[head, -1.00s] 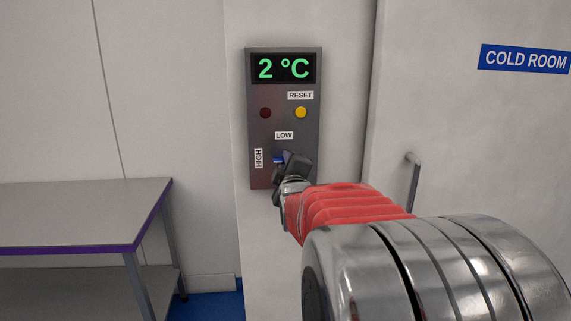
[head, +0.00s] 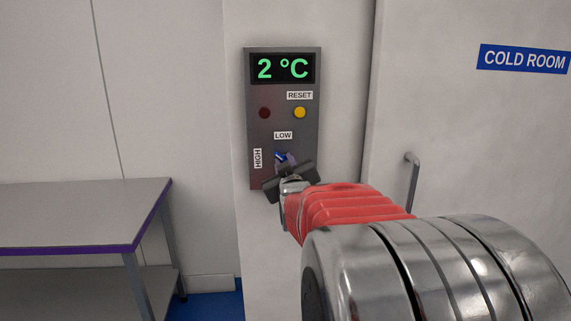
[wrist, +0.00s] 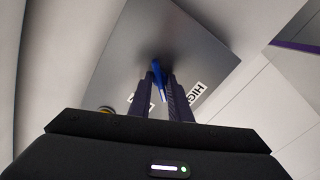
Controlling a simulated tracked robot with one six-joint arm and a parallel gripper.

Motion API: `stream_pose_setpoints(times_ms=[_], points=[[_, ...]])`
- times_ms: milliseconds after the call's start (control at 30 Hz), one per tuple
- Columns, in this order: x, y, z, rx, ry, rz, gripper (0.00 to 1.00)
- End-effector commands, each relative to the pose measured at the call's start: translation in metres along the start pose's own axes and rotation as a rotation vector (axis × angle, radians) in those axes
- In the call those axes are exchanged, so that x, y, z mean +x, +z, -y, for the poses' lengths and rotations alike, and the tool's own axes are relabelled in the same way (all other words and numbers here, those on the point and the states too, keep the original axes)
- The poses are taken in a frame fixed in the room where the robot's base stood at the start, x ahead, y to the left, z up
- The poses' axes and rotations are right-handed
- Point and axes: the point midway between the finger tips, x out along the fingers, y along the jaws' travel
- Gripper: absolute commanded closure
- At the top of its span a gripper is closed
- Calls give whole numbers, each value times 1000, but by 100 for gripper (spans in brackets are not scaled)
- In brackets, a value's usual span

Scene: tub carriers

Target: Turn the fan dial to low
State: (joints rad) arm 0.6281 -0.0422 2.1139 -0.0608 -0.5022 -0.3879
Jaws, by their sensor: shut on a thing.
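The fan dial is a small blue knob (head: 280,156) low on the grey control panel (head: 257,85). Its LOW label (head: 283,135) is above it and its HIGH label (head: 257,158) is to its left. My gripper (head: 285,162) is at the dial, shut on it. The wrist view shows the blue knob (wrist: 157,72) between the two dark fingers of my gripper (wrist: 160,82). The knob is tilted, its blue end pointing up and left in the head view, between the two labels. My fingers hide part of the knob, and one covers part of LOW in the wrist view.
The panel has a display (head: 283,68) reading 2 °C, a dark red lamp (head: 264,113) and a yellow RESET button (head: 300,113). A cold room door handle (head: 413,182) is at right. A steel table (head: 75,215) stands at left.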

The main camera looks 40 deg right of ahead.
Motion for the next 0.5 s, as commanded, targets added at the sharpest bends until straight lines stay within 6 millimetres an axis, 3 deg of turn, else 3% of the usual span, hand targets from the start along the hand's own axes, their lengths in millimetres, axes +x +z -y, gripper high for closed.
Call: stream_pose_setpoints(times_ms=[500], points=[[0, 2, 1, 489, -2, 5, 100]])
